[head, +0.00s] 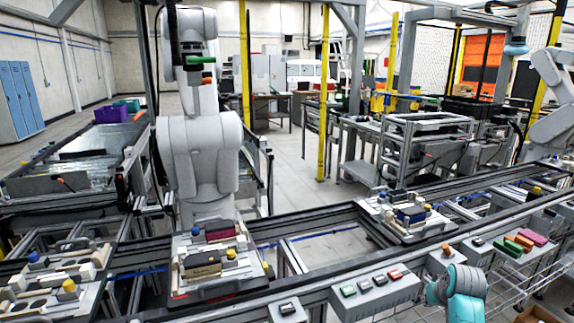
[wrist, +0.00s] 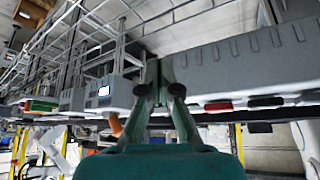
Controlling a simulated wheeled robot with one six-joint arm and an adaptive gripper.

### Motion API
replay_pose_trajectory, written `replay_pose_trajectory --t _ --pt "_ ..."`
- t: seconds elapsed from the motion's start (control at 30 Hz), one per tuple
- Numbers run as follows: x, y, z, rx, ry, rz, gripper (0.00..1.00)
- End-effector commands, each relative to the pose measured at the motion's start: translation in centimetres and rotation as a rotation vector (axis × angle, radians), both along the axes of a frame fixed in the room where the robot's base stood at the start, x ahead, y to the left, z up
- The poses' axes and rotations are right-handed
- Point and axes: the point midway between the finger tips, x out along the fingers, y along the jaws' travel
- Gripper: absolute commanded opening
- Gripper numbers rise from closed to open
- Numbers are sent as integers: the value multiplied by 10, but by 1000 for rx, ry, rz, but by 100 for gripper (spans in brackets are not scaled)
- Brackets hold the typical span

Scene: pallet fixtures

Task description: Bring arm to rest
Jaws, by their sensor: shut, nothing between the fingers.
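My gripper (wrist: 160,65) shows in the wrist view, its two dark fingers close together at the tips with nothing between them. The wrist view is strongly tilted, and the fingers overlap a grey wall or panel (wrist: 240,55) behind them; I cannot tell the gap to it. In the head view a teal and grey part of my arm (head: 462,284) is at the lower right, in front of the conveyor's near side. The fingers cannot be made out there.
A conveyor (head: 320,279) crosses the head view, bearing a pallet fixture (head: 183,272) at left and another (head: 395,229) at centre right. A wire rack (wrist: 110,35) shows in the wrist view.

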Motion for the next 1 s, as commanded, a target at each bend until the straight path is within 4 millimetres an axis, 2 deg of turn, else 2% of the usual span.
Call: replay_pose_trajectory --t 0.03,0.2,0.37,0.5,0.8,1.0 --pt "-10 10 -22 -3 -11 3 0" --pt "-42 38 -77 -15 -66 9 0" --pt "-80 64 -119 -26 -118 13 0" --pt "-117 87 -149 -34 -163 19 0" --pt "-207 131 -189 -49 -263 37 0" --pt "-272 157 -198 -58 -329 50 0"
